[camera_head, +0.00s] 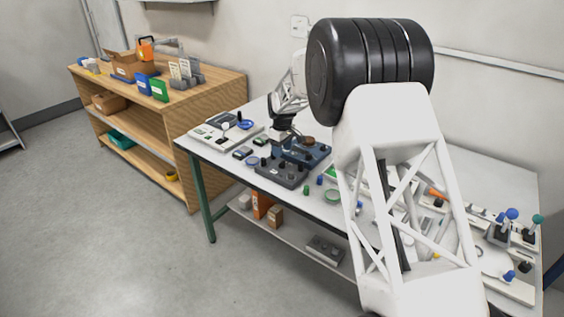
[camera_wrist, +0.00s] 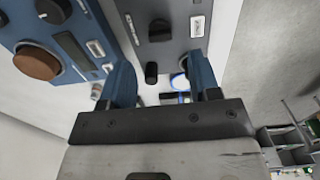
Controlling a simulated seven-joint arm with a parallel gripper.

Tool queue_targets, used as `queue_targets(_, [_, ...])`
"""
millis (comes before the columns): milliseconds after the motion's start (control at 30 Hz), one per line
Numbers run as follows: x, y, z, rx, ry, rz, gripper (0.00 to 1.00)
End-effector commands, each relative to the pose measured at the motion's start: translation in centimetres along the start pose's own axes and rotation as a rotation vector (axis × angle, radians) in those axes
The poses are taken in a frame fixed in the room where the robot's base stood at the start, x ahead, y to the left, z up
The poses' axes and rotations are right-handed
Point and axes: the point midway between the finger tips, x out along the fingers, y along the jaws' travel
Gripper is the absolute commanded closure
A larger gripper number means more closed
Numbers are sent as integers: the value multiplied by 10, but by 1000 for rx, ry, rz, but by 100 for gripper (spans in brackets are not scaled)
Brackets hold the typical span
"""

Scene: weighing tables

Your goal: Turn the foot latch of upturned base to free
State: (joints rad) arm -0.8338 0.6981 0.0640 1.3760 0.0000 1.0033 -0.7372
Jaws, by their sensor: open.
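A dark grey base (camera_head: 281,173) with several black knobs or feet on its top sits on the white table, left of centre in the head view. The wrist view shows a grey labelled face (camera_wrist: 181,14) that seems to be this base, with a black knob (camera_wrist: 160,31) and a black peg (camera_wrist: 151,73). I cannot tell which part is the foot latch or how it is turned. My gripper (camera_wrist: 162,80) is open, its two blue fingers apart with nothing clearly held. In the head view my gripper (camera_head: 284,132) is above the back of the base, partly hidden.
A blue device (camera_head: 312,153) with a brown knob (camera_wrist: 37,64) stands right beside the base. A light tray of instruments (camera_head: 208,133) is at the table's left end. A wooden shelf (camera_head: 222,87) stands further left.

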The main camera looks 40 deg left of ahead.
Motion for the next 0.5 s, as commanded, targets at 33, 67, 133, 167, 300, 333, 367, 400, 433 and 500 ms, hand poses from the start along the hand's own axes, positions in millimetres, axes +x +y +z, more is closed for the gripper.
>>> queue_targets(33, [6,0,0,0,-1,-1,43])
queue_targets(67, [10,0,0,0,-1,-1,43])
queue_targets(133, [18,0,0,0,-1,-1,43])
queue_targets(167, [22,0,0,0,-2,-1,43])
queue_targets(300, [39,0,0,0,-1,-1,43])
queue_targets(333, [42,0,0,0,-1,-1,43])
queue_targets(367, [45,0,0,0,-1,-1,43])
queue_targets(400, [48,0,0,0,-1,-1,43])
queue_targets(433, [51,0,0,0,-1,-1,43])
queue_targets(500, [56,0,0,0,-1,0,43])
